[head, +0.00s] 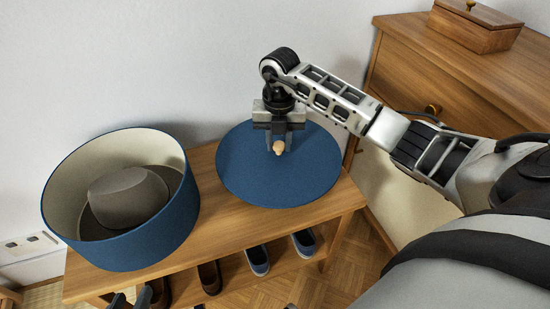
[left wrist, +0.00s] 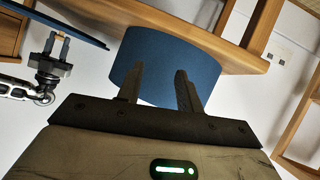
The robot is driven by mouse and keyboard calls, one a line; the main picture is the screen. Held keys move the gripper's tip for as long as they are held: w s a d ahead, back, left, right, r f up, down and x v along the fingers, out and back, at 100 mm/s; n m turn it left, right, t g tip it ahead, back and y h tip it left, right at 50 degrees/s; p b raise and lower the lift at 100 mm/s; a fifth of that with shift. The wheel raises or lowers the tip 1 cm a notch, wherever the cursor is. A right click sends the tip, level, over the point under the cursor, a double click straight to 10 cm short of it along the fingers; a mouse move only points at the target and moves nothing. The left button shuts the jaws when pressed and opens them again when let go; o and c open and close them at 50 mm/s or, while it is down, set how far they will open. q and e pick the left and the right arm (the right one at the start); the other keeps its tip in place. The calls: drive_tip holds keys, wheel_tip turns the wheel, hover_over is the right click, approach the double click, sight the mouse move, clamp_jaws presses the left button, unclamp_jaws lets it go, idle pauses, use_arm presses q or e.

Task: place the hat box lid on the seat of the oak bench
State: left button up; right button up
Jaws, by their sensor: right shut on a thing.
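The hat box lid (head: 250,178) is a flat blue disc with a small pale knob (head: 279,147). My right gripper (head: 278,142) is shut on the knob from above. The lid is over the right part of the oak bench seat (head: 213,222). In the left wrist view, which is upside down, the lid (left wrist: 62,25) shows nearly edge-on and seems apart from the bench (left wrist: 222,46). My right gripper (left wrist: 62,42) also shows there.
The open blue hat box (head: 140,242) stands on the bench's left part, with a grey hat (head: 128,198) inside. Several shoes (head: 258,260) are on the shelf below. A wooden dresser (head: 455,75) with a small wooden box (head: 474,25) stands at right. The wall is behind.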

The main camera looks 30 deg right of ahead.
sight(279, 155)
wheel_tip(279, 155, down, 5)
drive_tip(key=shift+r+b, duration=0.1)
drive_tip(key=shift+b, duration=0.6)
use_arm(q)
drive_tip(key=shift+w+d+r+t, duration=0.2)
drive_tip(key=shift+r+t, duration=0.2)
drive_tip(key=shift+r, duration=0.25)
drive_tip(key=shift+s+f, duration=0.1)
use_arm(e)
drive_tip(key=o, duration=1)
